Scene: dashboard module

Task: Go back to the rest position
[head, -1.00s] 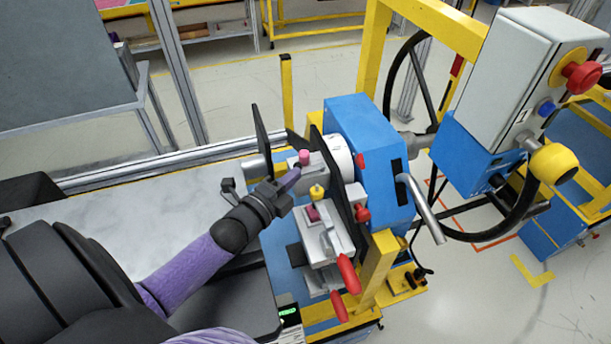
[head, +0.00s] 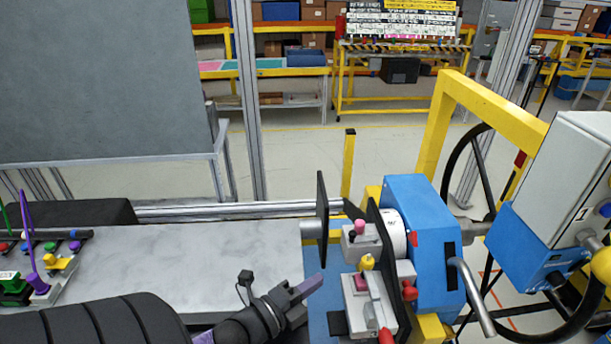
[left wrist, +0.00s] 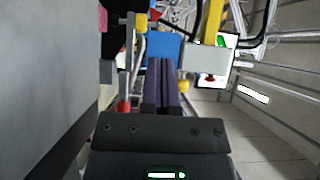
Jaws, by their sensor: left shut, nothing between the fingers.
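My left gripper (head: 306,287) is in the lower middle of the head view, at the left side of the blue machine (head: 415,235). Its fingers are together with nothing between them, apart from the machine's pink knob (head: 360,227) and yellow knob (head: 367,262). In the left wrist view the two purple fingers (left wrist: 162,84) lie side by side, with the blue machine beyond them. My right gripper is in neither view.
A grey worktop (head: 200,262) stretches left of the machine, with small coloured parts (head: 45,265) at its far left. A handwheel and a grey control box (head: 570,180) stand on the right. A yellow post (head: 347,170) stands behind.

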